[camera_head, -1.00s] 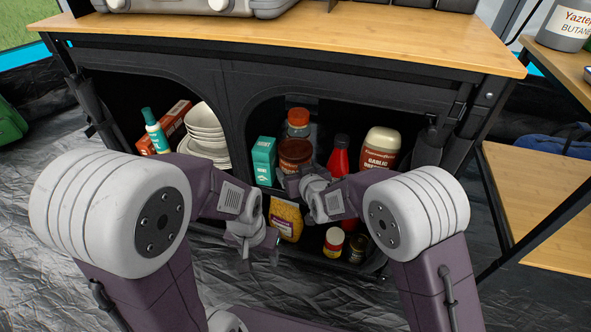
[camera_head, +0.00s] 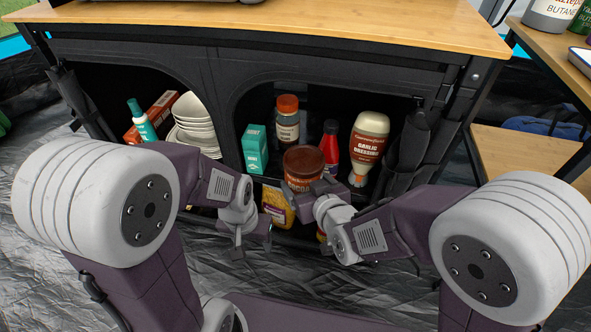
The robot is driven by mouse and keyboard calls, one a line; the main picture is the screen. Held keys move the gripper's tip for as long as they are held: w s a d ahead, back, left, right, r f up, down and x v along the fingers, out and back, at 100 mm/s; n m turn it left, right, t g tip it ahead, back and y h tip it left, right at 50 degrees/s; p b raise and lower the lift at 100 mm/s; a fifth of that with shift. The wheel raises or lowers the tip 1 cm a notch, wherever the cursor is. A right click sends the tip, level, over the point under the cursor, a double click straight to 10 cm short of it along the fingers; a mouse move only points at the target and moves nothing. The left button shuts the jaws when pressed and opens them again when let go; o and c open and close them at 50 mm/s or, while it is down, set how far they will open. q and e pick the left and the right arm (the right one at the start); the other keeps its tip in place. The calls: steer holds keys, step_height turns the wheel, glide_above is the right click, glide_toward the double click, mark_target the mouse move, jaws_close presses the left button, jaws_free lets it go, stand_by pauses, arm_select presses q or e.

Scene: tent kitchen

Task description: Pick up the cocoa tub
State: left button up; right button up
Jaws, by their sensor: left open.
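The cocoa tub (camera_head: 303,165) is brown with a dark red-brown lid and shows at the front of the right cupboard opening. It stands out in front of the orange-lidded jar. My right gripper (camera_head: 304,189) is at the tub's lower part and appears shut on it; the tub's bottom and part of the fingers are hidden. My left gripper (camera_head: 250,252) is open and empty, pointing down in front of the cupboard, to the left of and below the tub.
Around the tub are a teal box (camera_head: 255,148), an orange-lidded jar (camera_head: 287,122), a red bottle (camera_head: 329,147) and a garlic dressing bottle (camera_head: 368,146). A yellow packet (camera_head: 276,206) is below. White bowls (camera_head: 193,122) are at left. The wooden countertop (camera_head: 330,28) overhangs above.

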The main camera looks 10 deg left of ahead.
steer(key=s+b, duration=0.1)
steer(key=b, duration=0.1)
steer(key=s+d+f+b, duration=0.1)
steer(key=b, duration=0.1)
steer(key=shift+s+d, duration=0.2)
steer(key=shift+d, duration=0.1)
arm_select(q)
step_height(320, 180, down, 7)
steer(key=shift+b, duration=0.4)
arm_select(e)
steer(key=shift+s+d+r, duration=0.2)
steer(key=shift+s+d, duration=0.05)
steer(key=shift+s, duration=0.25)
